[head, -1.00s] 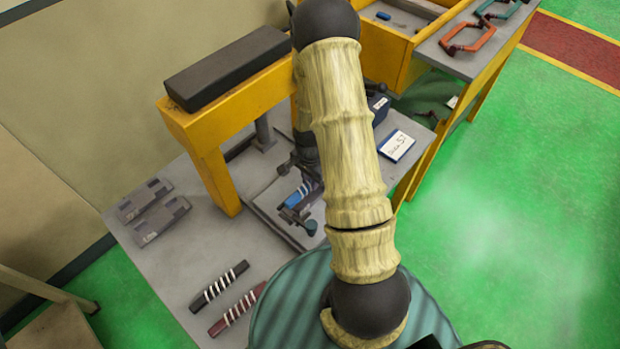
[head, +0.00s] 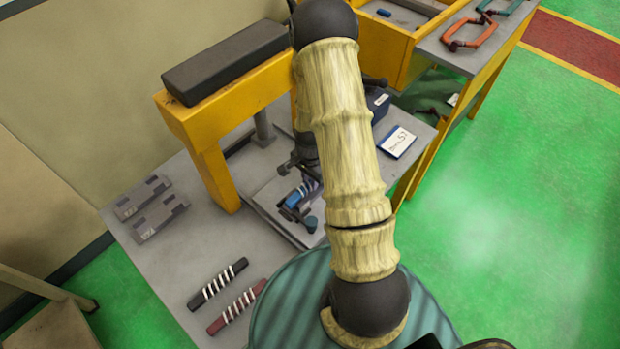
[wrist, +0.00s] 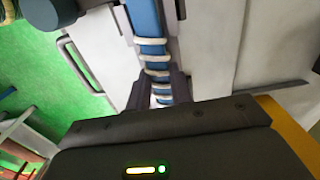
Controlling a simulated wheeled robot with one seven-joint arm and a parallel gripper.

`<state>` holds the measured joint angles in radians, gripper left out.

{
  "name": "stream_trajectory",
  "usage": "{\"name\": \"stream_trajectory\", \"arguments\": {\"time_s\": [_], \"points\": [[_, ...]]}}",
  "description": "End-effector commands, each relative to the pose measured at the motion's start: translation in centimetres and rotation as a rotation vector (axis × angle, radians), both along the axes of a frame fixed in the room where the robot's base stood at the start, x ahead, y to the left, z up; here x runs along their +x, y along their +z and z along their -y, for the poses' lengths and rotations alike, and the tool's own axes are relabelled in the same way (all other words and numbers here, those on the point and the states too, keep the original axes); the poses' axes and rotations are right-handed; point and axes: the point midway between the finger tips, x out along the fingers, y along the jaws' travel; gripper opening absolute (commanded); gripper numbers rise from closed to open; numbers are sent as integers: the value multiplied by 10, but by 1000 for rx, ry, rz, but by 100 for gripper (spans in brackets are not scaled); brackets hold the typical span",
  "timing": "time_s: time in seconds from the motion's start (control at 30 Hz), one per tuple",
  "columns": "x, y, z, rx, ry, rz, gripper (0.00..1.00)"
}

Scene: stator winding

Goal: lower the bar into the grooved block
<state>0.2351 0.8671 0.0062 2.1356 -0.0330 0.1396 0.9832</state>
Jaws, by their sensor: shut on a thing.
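The blue bar with white bands (head: 303,190) is partly hidden by my arm in the head view. In the wrist view the bar (wrist: 150,48) runs from the top edge down to my gripper (wrist: 160,90), whose dark fingers are shut on it. A dark part, apparently the grooved block (head: 289,212), lies at the bar's near end over a pale plate.
A black-banded bar (head: 218,283) and a dark red banded bar (head: 237,307) lie at the front of the grey table. Two grey blocks (head: 158,217) lie at the left. A yellow stand (head: 215,170) with a black slab rises close beside my gripper.

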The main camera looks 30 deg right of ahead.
Motion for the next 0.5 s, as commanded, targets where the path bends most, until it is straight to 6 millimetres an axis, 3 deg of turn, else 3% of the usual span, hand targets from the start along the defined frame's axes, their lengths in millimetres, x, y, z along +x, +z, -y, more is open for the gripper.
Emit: {"name": "stream_trajectory", "arguments": {"time_s": [0.5], "points": [[0, -11, 0, -1, 0, 1, 0]]}}
